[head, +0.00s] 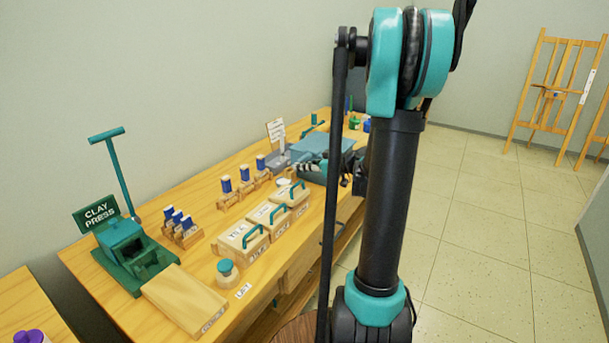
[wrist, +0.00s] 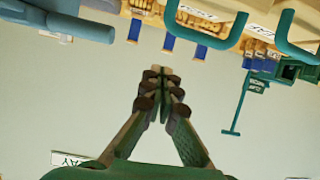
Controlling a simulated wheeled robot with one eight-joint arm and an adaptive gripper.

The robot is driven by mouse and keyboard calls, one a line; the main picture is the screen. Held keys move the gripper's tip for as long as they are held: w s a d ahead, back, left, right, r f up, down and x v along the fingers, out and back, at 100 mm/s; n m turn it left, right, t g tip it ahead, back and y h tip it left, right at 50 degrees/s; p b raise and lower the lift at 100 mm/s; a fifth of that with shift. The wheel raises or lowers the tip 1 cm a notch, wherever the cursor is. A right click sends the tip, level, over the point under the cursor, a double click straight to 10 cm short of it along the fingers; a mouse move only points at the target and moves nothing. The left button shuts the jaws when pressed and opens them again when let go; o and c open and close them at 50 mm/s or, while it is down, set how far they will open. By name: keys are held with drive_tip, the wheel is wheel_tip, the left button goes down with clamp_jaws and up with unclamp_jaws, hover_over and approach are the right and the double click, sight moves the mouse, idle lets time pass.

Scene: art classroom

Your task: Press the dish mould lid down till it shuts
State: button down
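Three wooden mould boxes with teal handles stand in a row on the bench in the head view: a near one (head: 243,241), a middle one (head: 269,216) and a far one (head: 291,193). Their lettering is too small to tell surely which is the dish mould, and the lid gaps are unclear. Two teal handles (wrist: 222,32) show at the top of the wrist view. My gripper (wrist: 161,76) has its fingertips together, with nothing visible between them. In the head view it is beyond the far mould, partly hidden by my arm.
A green clay press (head: 125,248) with an upright lever stands at the left, a wooden board (head: 185,300) in front of it. Blue-topped stamps (head: 226,184) line the wall side. A round knobbed piece (head: 228,270) sits near the front edge.

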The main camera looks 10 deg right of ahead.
drive_tip(key=s+d, duration=0.6)
drive_tip(key=d, duration=0.1)
drive_tip(key=s+a+f+m+g+h, duration=0.45)
drive_tip(key=s+a+f, duration=0.4)
drive_tip(key=s, duration=0.25)
drive_tip(key=s+d+f+m+g+h, duration=0.1)
drive_tip(key=s+f+m+h, duration=0.3)
drive_tip(key=s, duration=0.7)
drive_tip(key=shift+d+f+m+h, duration=0.15)
drive_tip(key=shift+d+m+h, duration=0.35)
drive_tip(key=shift+m+h, duration=0.2)
